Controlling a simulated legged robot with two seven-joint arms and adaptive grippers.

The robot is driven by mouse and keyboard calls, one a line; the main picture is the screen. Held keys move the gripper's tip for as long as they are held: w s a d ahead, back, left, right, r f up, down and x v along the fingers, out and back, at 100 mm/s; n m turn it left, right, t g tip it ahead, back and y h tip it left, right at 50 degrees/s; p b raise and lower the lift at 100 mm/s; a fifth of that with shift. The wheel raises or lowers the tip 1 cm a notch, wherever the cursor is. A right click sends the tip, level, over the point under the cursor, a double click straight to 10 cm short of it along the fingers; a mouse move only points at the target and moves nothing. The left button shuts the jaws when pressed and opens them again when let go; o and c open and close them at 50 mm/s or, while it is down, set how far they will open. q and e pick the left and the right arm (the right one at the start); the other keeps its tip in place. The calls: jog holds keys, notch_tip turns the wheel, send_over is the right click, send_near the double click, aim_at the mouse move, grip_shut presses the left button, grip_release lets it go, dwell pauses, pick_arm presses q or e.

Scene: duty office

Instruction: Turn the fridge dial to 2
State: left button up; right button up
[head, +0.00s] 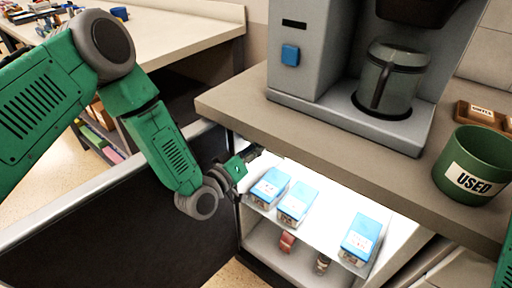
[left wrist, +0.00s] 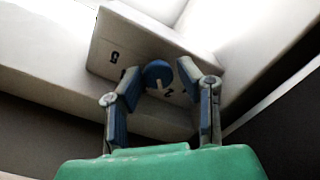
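The open fridge (head: 245,222) stands under the counter, lit white inside. The fridge dial (left wrist: 157,72) is a round blue knob with a pale pointer mark, on a white housing (left wrist: 105,35) with dark digits. In the head view my left gripper (head: 252,156) reaches into the fridge's upper left, and the dial is hidden. My right gripper is out of view.
Several blue-topped cartons (head: 296,204) stand on the fridge shelf below my left gripper. A dark door panel (head: 110,225) lies to the left. On the counter (head: 235,100) above are a coffee machine (head: 300,60) and a green USED bin (head: 480,160).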

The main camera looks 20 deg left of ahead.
pick_arm(q)
jog(key=shift+o, duration=0.2)
jog(key=shift+a, duration=0.15)
jog(key=v, duration=1.2)
jog(key=shift+f, duration=0.15)
jog(key=s+f+m+g+y, duration=0.2)
jog(key=s+f+m+g, duration=0.2)
jog(key=s+f+g, duration=0.75)
jog(key=s+a+f+g+y, duration=0.2)
jog(key=s+a, duration=0.1)
jog(key=s, duration=0.3)
jog(key=s+a+f+g+y, duration=0.2)
jog(key=s+a+f, duration=0.1)
jog(key=s, duration=0.4)
jog(key=shift+s+a+m+g, duration=0.25)
jog(key=shift+a+m+g, duration=0.05)
jog(key=shift+a+g, duration=0.1)
